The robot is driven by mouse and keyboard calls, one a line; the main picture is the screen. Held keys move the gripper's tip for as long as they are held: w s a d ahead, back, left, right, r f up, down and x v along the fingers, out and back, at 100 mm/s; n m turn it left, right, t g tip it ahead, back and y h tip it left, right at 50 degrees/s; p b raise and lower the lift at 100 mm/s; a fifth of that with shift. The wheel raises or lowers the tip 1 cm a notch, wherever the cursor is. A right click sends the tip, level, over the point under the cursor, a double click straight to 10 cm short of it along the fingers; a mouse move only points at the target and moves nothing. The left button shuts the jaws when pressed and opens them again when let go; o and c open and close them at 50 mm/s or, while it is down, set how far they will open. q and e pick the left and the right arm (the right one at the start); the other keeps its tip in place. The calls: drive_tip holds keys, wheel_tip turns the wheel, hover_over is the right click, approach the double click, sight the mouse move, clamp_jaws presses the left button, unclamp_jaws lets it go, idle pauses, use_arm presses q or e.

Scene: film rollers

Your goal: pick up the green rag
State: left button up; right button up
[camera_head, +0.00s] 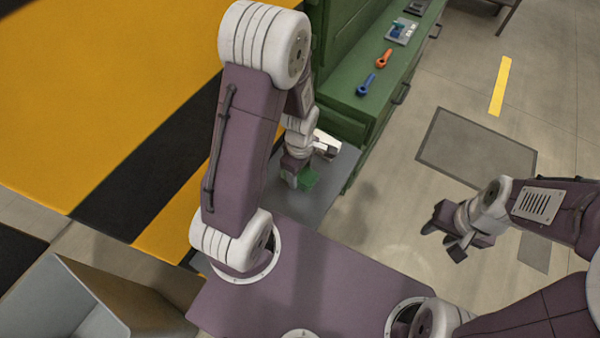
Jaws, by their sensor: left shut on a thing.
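My left gripper is shut on the rag; my own arm hides part of the gripper and perhaps part of the rag. I cannot tell whether the rag still touches the grey surface. My right gripper (442,242) hangs at the right above the floor, away from the rag. Its fingers are apart and nothing shows between them.
A green cabinet (345,85) stands behind, with a blue tool (366,85), an orange tool (384,58) and a small grey tray (402,31) on its top. A grey bin (60,300) is at the lower left. The floor at the right is mostly clear.

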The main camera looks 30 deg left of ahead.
use_arm(q)
wheel_tip(320, 180, up, 4)
drive_tip(key=shift+w+r+p, duration=0.1)
drive_tip(key=shift+r+p, duration=0.15)
drive_tip(key=shift+p, duration=0.05)
drive_tip(key=s+d+r, duration=0.6)
drive_tip(key=s+d, duration=0.1)
drive_tip(key=d, duration=0.2)
drive_tip(key=shift+d+r, duration=0.25)
drive_tip(key=shift+d, duration=0.05)
